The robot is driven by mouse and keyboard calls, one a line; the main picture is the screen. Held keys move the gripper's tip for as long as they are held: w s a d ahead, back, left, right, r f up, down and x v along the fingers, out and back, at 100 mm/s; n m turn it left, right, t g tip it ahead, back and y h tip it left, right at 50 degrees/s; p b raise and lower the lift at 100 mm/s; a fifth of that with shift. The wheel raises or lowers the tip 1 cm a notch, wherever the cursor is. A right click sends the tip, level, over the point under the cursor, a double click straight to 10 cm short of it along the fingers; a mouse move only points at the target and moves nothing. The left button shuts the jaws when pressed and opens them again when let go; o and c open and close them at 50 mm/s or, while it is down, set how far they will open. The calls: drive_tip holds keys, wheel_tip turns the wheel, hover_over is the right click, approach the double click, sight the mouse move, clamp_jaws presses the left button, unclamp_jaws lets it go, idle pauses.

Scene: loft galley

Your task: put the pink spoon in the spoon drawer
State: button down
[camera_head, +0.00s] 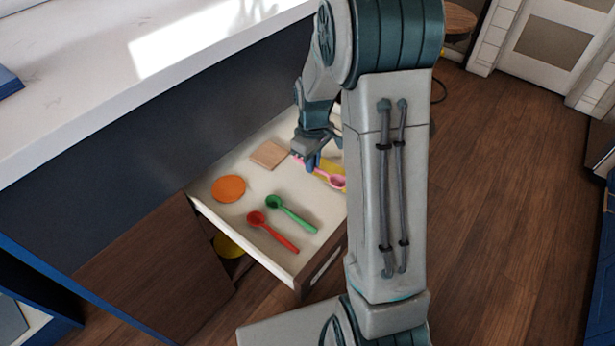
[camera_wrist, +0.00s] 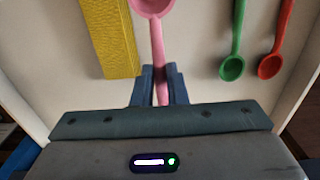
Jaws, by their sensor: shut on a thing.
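The pink spoon (camera_head: 337,181) is in my gripper (camera_head: 312,160), over the open drawer (camera_head: 233,222). In the wrist view my gripper (camera_wrist: 160,85) is shut on the handle of the pink spoon (camera_wrist: 158,45), with the bowl pointing away from the palm. A green spoon (camera_head: 290,213) and a red spoon (camera_head: 271,232) lie side by side in the drawer. They also show at the right of the wrist view, the green spoon (camera_wrist: 234,62) nearer the pink one than the red spoon (camera_wrist: 270,64). I cannot tell whether the pink spoon touches the drawer bottom.
A yellow block-like thing (camera_wrist: 110,38) lies beside the pink spoon in the drawer. An orange disc (camera_head: 229,189) and a tan square (camera_head: 269,154) lie there too. The white countertop (camera_head: 110,75) stands above and behind. My arm hides the drawer's right part.

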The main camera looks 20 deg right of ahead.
sight(312, 186)
drive_tip(key=shift+f+b, duration=0.5)
drive_tip(key=shift+f, duration=2.9)
drive_tip(key=shift+f, duration=0.1)
drive_tip(key=shift+f, duration=0.15)
drive_tip(key=c, duration=1.5)
unclamp_jaws()
drive_tip(key=shift+o, duration=0.2)
drive_tip(key=shift+r, duration=0.2)
